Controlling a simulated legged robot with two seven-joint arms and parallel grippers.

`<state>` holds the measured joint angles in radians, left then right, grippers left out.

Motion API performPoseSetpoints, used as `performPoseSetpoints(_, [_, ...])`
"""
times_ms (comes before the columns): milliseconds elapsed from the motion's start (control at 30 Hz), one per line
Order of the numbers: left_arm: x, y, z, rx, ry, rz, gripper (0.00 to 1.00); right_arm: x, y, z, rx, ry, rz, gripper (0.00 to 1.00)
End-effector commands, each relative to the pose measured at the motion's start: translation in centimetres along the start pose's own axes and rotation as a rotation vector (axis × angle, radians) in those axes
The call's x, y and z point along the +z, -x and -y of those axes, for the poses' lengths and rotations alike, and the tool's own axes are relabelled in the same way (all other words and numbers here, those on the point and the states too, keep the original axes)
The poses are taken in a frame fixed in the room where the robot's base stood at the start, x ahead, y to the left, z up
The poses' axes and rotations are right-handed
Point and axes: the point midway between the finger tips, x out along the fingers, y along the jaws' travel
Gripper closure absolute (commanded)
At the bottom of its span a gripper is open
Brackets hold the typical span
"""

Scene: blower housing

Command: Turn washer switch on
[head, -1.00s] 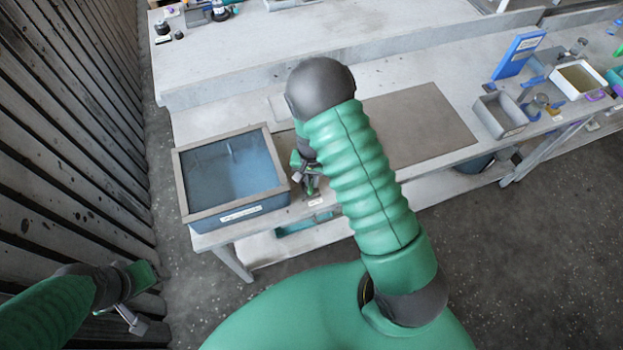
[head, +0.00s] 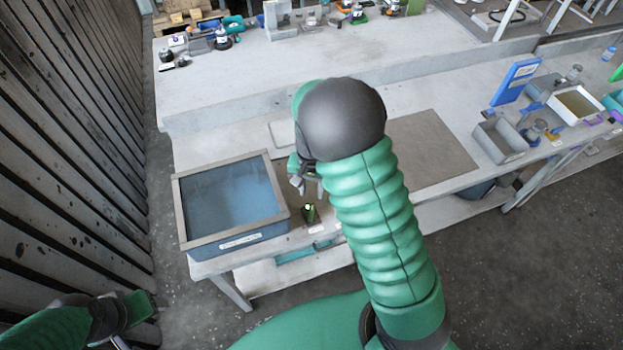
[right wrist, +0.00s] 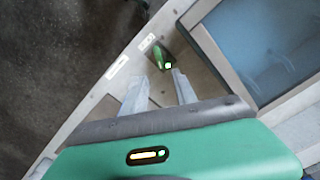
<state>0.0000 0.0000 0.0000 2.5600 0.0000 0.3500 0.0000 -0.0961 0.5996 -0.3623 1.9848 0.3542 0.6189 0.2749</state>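The washer (head: 181,215) is a blue, grey-rimmed tank at the bench's left end; it also shows in the right wrist view (right wrist: 215,50). Its switch appears to be the small green lever (head: 310,214) on a dark plate beside the tank; in the right wrist view the switch (right wrist: 161,58) has a bright light spot near one end. My right gripper (head: 306,187) is just behind and above the switch, its fingers apart and empty. In the right wrist view my right gripper (right wrist: 160,75) points at the switch without clear contact.
A brown mat (head: 432,150) lies on the bench right of my right arm. A grey bin (head: 500,140) and a blue board (head: 515,82) stand farther right. A slatted wall (head: 70,130) runs along the left.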

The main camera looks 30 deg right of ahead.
Motion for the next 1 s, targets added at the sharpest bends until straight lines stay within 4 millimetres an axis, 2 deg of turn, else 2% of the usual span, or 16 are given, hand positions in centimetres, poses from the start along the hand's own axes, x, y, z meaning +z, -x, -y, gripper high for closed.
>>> performPoseSetpoints(100, [0.1, -0.3, 0.0, 0.000, 0.000, 0.000, 0.33, -0.1, 3.1, 0.1, -0.003, 0.002, -0.004, 0.66])
performPoseSetpoints(200, [0.1, -0.4, 0.0, 0.000, 0.000, 0.000, 0.33, -0.1, 4.8, 0.1, -0.001, 0.002, -0.001, 0.66])
performPoseSetpoints(300, [0.1, -0.4, 0.0, 0.000, 0.000, 0.000, 0.33, -0.1, 5.8, 0.1, 0.001, 0.000, 0.000, 0.66])
performPoseSetpoints(767, [0.1, -0.4, 0.0, 0.000, 0.000, 0.000, 0.33, 0.0, 6.1, 0.0, 0.001, 0.001, 0.001, 0.66])
performPoseSetpoints(867, [0.3, -1.5, 0.0, 0.000, 0.000, 0.000, 0.33, 1.4, 5.1, 0.0, -0.015, 0.065, -0.006, 0.66])
performPoseSetpoints(1000, [1.1, -4.6, 0.0, 0.000, 0.000, 0.000, 0.33, 7.1, 2.4, -0.3, -0.070, 0.378, -0.084, 0.66])
